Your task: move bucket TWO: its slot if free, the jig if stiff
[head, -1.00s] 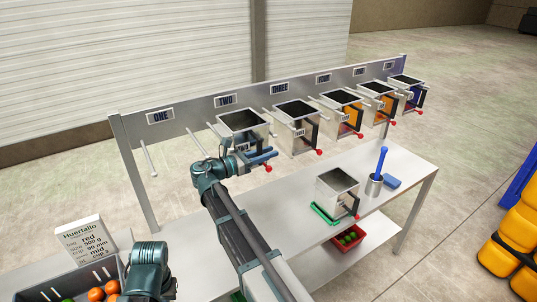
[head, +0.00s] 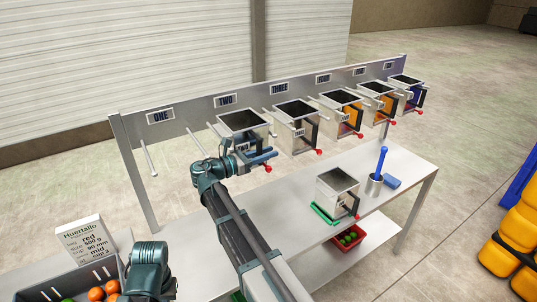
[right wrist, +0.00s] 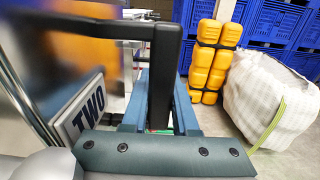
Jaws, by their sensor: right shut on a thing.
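Bucket TWO (head: 240,121) is a metal, open-topped box at the rail under the TWO sign (head: 226,100). Its TWO plate (right wrist: 85,117) shows close up in the right wrist view, beside a dark bar handle (right wrist: 165,75). My right gripper (head: 264,156) is at the bucket's front, its blue fingers shut on that handle; they also show in the right wrist view (right wrist: 160,105). The slot under the ONE sign (head: 160,116) holds no bucket, and a bare rod (head: 148,158) sticks out there. My left gripper is out of view.
Buckets hang to the right, starting with bucket THREE (head: 297,112). On the bench (head: 275,205), another metal bucket (head: 337,182) stands by a green piece (head: 323,213). A cup (head: 374,184) with a blue-handled tool and a blue block (head: 392,182) stand right. A red tray (head: 345,246) sits below.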

